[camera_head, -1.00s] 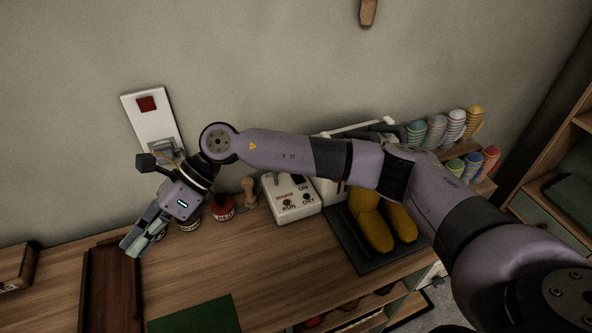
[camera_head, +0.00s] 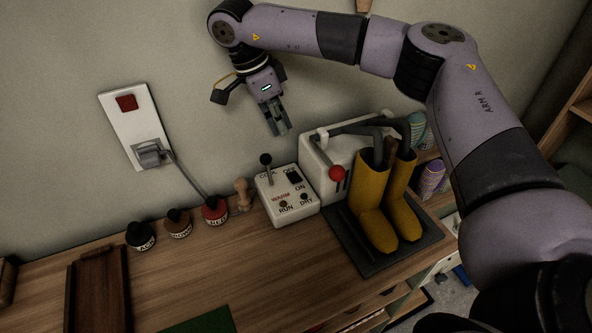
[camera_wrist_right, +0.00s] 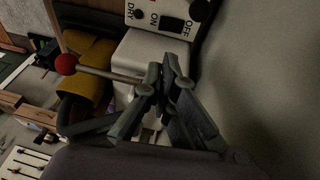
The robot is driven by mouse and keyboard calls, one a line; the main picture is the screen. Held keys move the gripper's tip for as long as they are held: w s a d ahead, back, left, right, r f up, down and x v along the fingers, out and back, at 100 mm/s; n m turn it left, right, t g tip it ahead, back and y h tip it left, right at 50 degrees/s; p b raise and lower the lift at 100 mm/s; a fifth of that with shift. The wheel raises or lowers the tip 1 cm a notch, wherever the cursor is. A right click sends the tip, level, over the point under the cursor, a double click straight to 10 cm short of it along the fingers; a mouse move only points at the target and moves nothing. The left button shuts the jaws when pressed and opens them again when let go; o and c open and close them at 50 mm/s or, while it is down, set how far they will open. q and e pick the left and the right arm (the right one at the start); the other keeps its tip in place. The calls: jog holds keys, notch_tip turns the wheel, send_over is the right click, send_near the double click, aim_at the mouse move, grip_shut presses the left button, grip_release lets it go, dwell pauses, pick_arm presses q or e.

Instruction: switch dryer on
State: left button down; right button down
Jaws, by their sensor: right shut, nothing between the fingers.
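The dryer (camera_head: 318,160) is a white box with dark tubes, and a pair of yellow boots (camera_head: 372,190) hangs on them. A lever with a red ball (camera_head: 337,173) stands at its front; the ball also shows in the right wrist view (camera_wrist_right: 66,64). The rocker also shows in the right wrist view (camera_wrist_right: 172,24). My right gripper (camera_head: 279,132) is shut and empty, above and behind the control box. My left gripper is out of view.
A wall plate (camera_head: 120,108) with a red switch (camera_head: 127,102) holds a grey plug (camera_head: 150,153) with a cord. Several labelled tins, including the red one (camera_head: 214,210), line the bench back. A wooden tray (camera_head: 97,290) lies left.

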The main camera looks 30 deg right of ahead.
jog(key=shift+f, duration=0.1)
jog(key=p, duration=0.5)
send_near(294, 177)
jog(key=s+f, duration=0.1)
jog(key=s+d+f, duration=0.1)
jog(key=f, duration=0.1)
jog(key=s+d+f, duration=0.1)
jog(key=shift+d+f, duration=0.2)
jog(key=shift+f, duration=0.15)
jog(key=shift+s+f, duration=0.1)
jog(key=shift+f, duration=0.2)
jog(key=shift+f, duration=0.15)
